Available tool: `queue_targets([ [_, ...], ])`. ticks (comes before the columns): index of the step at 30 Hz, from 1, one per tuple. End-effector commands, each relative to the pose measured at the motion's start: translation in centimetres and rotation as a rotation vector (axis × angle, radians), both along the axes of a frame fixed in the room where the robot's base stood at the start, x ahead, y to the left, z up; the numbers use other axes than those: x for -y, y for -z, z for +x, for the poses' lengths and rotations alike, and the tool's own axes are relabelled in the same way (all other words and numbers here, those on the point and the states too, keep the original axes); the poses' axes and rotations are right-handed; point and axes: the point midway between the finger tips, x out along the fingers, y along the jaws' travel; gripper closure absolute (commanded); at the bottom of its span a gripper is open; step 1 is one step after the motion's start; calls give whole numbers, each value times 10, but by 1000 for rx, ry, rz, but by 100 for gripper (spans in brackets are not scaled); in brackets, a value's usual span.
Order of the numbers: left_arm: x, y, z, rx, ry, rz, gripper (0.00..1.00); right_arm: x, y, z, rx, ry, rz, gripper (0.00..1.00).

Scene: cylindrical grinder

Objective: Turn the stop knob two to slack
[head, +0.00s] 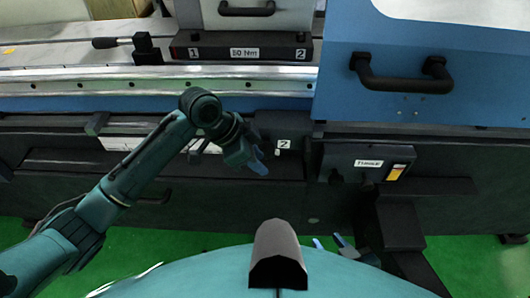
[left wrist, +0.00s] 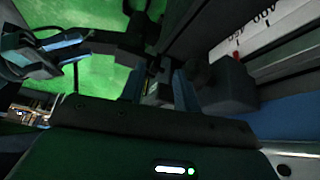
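A dark block with a white label "2" (head: 283,144) sits on the machine's front below the blue-edged rail in the head view. A small light knob-like part (head: 277,153) shows just under the label's left side; its turn position is too small to read. My left gripper (head: 258,161) is just left of and slightly below this block, with blue fingertips apart. In the left wrist view its fingers (left wrist: 160,88) are also apart, beside a dark block (left wrist: 226,86); I see nothing clearly held. My right gripper (head: 332,243) is low near the middle, its blue fingertips apart.
A black box marked "1", "80 Nm" and "2" (head: 245,53) stands on the table above. A small control box with a yellow switch (head: 396,172) is to the right. A blue door with black handle (head: 402,76) is above it. Green floor (head: 180,236) lies below.

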Motion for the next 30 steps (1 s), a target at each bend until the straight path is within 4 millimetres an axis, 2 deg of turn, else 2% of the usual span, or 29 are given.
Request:
queue_targets([
  [1, -6, -13, 11, 7, 53, 39, 68, -1, 2, -1, 2, -6, 1, 64],
  [9, -29, -74, 50, 5, 213, 122, 68, -5, 1, -6, 0, -17, 6, 64],
  [14, -35, -87, 58, 3, 239, 131, 68, -5, 1, -5, 2, -15, 8, 64],
  [17, -32, -82, 58, 0, 244, 133, 68, -5, 0, -5, 2, -14, 9, 64],
  [20, -26, -68, 58, 0, 244, 132, 68, -5, -1, -4, 4, -11, 10, 64],
  [30, 1, -3, 58, 1, 242, 131, 68, -2, 0, -2, 3, -5, 3, 64],
])
